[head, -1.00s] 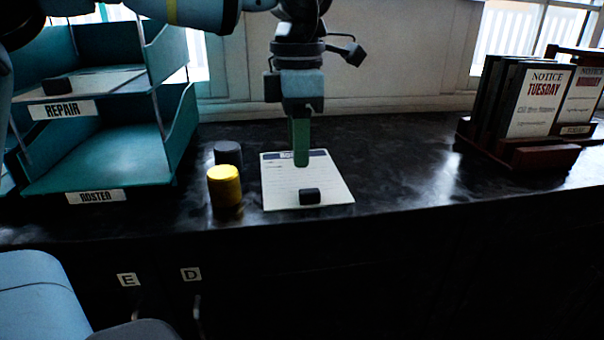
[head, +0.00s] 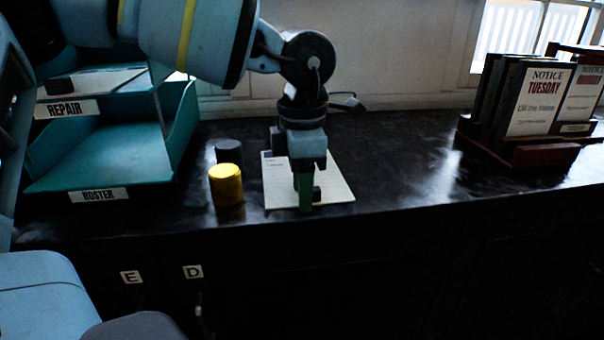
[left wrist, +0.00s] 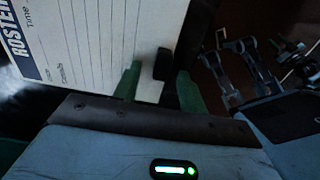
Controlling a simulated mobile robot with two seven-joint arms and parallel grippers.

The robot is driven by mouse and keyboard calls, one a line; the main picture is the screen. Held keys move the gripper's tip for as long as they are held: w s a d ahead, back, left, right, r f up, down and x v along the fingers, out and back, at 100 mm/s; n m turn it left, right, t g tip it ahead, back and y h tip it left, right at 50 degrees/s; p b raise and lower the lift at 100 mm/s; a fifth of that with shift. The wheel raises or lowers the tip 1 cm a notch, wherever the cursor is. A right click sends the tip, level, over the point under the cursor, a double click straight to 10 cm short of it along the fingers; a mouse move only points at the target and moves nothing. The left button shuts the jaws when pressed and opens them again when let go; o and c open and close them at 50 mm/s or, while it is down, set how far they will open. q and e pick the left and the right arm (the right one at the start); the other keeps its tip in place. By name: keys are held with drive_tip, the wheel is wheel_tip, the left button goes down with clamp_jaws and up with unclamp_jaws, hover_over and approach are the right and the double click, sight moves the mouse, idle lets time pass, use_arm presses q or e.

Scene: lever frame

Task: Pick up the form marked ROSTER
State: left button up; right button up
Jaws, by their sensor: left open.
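The form marked ROSTER (head: 335,187) lies flat on the dark counter, partly hidden by my left arm in the head view. In the left wrist view the form (left wrist: 105,35) shows its blue ROSTER heading and ruled lines. A small black block (left wrist: 163,64) sits on the form near its front edge. My left gripper (head: 306,205) points down over the front part of the form. In the left wrist view the green fingers of the left gripper (left wrist: 157,88) are apart, with the black block between or just beyond them. Contact cannot be told.
A yellow cylinder (head: 226,185) and a dark cylinder (head: 229,152) stand left of the form. A teal tray rack (head: 110,160) labelled REPAIR and ROSTER is at the left. A notice stand (head: 520,150) is at the right. Counter between form and stand is clear.

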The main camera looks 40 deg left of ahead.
use_arm(q)
clamp_jaws()
wheel_tip(320, 180, up, 10)
idle(0.7)
